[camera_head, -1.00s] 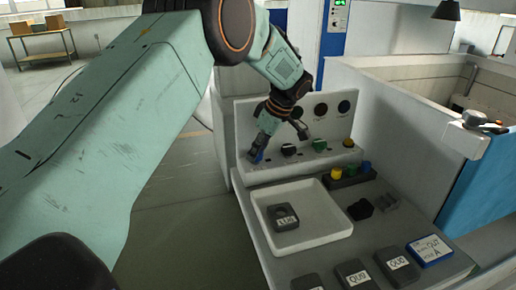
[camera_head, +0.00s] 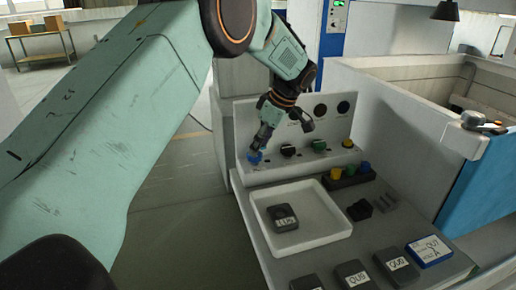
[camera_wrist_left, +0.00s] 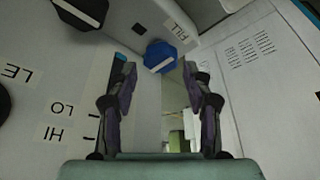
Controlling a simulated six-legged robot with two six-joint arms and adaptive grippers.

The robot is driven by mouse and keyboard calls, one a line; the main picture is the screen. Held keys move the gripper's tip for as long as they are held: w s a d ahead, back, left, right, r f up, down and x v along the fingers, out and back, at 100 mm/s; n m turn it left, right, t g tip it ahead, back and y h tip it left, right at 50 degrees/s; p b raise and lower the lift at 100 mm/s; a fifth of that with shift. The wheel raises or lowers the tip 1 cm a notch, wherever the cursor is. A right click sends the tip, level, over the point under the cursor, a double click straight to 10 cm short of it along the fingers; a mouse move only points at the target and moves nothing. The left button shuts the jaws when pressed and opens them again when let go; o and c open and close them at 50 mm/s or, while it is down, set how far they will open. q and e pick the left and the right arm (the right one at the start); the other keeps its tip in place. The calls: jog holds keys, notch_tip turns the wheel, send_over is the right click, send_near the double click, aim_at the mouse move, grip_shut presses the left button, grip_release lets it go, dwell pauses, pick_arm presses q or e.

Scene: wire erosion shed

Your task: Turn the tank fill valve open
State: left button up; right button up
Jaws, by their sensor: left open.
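The blue knob (camera_head: 255,158), beside a label reading FILL, sits at the left end of the control panel. In the left wrist view the blue knob (camera_wrist_left: 161,57) has a white bar across its face and lies just beyond the fingertips. My left gripper (camera_head: 261,146) is open, right at the knob in the head view. In the left wrist view its two fingers (camera_wrist_left: 158,78) stand apart with the knob between their tips' directions; whether they touch it I cannot tell. My right gripper is not in view.
A white tray (camera_head: 335,228) holding a dark labelled block (camera_head: 282,216) lies in front. Several labelled blocks sit along the front edge.

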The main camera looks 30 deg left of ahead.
pick_arm(q)
jog(key=v, duration=0.9)
jog(key=shift+d+r, duration=0.2)
jog(key=shift+r, duration=0.15)
